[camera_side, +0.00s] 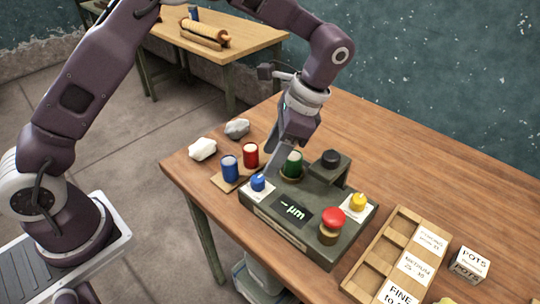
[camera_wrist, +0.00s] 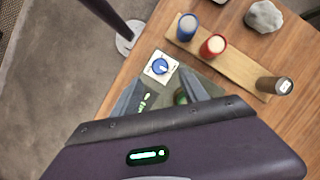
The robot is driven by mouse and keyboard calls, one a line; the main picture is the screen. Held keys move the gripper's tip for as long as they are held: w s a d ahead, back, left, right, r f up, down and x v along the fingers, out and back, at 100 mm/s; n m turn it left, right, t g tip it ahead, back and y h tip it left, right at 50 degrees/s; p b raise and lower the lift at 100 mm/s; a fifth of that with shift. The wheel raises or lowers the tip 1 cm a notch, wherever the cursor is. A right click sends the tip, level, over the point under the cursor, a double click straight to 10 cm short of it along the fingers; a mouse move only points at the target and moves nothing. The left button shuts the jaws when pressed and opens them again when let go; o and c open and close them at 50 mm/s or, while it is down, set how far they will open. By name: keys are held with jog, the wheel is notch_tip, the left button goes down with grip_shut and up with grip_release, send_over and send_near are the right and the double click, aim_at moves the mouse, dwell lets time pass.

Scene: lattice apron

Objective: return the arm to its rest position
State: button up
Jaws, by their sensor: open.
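My gripper (camera_side: 284,148) is over the dark device (camera_side: 285,217) on the wooden table, close above a green cylinder (camera_side: 292,165) that stands in a round seat on the device. In the wrist view my gripper (camera_wrist: 160,90) has its two fingers apart. The green cylinder shows partly there (camera_wrist: 181,97), beside the right finger; its lower part is hidden. I cannot tell whether a finger touches it.
A wooden rack holds a blue cylinder (camera_side: 230,169), a red cylinder (camera_side: 251,155) and a dark cylinder (camera_wrist: 275,85). The device has a blue knob (camera_side: 258,182), yellow knob (camera_side: 357,202) and red button (camera_side: 333,218). A compartment tray (camera_side: 376,262) stands right. Pale rocks (camera_side: 203,149) lie left.

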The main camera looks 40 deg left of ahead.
jog(key=s+a+r+n+t+h, duration=0.1)
jog(key=s+a+r+n+t, duration=0.2)
jog(key=r, duration=0.4)
jog(key=s+a+r+n+h, duration=0.1)
jog(key=s+a+r, duration=0.1)
jog(key=s+r, duration=0.35)
jog(key=s+a+r+n+t, duration=0.1)
jog(key=s+n+t, duration=0.1)
jog(key=s, duration=0.4)
jog(key=s+a+r+n+t+h, duration=0.1)
jog(key=s+a+n+t, duration=0.1)
jog(key=s, duration=0.5)
jog(key=shift+a+r+n+t, duration=0.2)
jog(key=shift+n+t, duration=0.4)
jog(key=shift+t, duration=0.2)
